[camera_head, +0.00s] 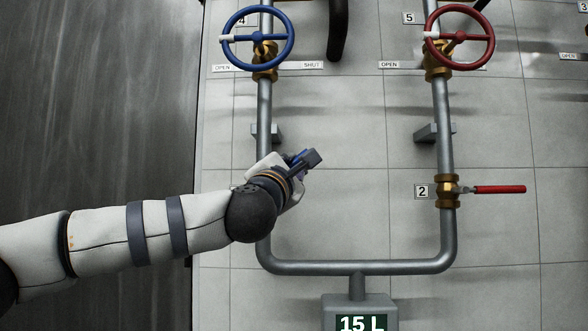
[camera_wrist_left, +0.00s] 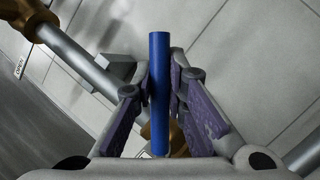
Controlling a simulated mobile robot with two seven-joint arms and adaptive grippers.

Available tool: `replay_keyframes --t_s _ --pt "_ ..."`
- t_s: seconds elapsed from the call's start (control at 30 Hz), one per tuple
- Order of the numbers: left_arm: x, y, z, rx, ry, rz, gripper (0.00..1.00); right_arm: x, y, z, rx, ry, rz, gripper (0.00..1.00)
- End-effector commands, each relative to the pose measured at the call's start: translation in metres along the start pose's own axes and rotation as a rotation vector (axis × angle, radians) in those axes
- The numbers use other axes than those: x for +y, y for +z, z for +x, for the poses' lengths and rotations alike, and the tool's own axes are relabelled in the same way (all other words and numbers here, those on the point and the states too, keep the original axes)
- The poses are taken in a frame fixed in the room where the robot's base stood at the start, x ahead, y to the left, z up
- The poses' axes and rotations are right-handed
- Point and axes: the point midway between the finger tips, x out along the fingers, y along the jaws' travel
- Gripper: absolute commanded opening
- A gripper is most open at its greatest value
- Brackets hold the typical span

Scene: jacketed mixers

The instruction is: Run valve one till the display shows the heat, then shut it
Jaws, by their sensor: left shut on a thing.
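My left gripper (camera_head: 298,166) is at the left pipe, over the spot level with valve 2. In the left wrist view its fingers (camera_wrist_left: 160,82) are shut on a blue lever handle (camera_wrist_left: 159,50). A bit of brass valve body (camera_wrist_left: 177,138) shows behind the handle. The gripper hides most of this valve in the head view, and no number plate for it shows. The display (camera_head: 361,323) at the bottom reads 15 L, its lower part cut off. My right gripper is not in view.
Valve 2 (camera_head: 447,191) on the right pipe has a red lever (camera_head: 498,189) pointing right, across the pipe. A blue handwheel (camera_head: 287,38) by plate 4 and a red handwheel (camera_head: 488,38) by plate 5 stand above. The tiled wall (camera_head: 350,130) between the pipes is mostly clear.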

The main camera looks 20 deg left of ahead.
Motion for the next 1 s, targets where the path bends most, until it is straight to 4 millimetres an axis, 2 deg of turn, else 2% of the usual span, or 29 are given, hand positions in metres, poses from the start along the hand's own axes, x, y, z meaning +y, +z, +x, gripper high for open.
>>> replay_keyframes --t_s 0.27,0.3,0.37,0.7,0.83,1.0 --pt "-0.001 0.000 0.000 0.001 -0.001 -0.001 0.00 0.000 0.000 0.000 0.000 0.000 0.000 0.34" --pt "-0.001 0.000 0.000 0.001 -0.001 -0.001 0.19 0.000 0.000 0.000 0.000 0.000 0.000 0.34" --pt "-0.001 0.000 0.000 0.001 -0.001 0.000 0.33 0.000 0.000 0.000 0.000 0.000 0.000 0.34" --pt "0.000 0.000 -0.003 0.000 -0.001 0.001 0.34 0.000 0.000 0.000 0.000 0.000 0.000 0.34" --pt "0.000 0.000 -0.023 -0.003 -0.002 0.000 0.34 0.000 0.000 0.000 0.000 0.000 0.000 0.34" --pt "0.000 0.000 -0.069 -0.002 -0.002 0.000 0.34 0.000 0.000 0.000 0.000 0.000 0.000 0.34"
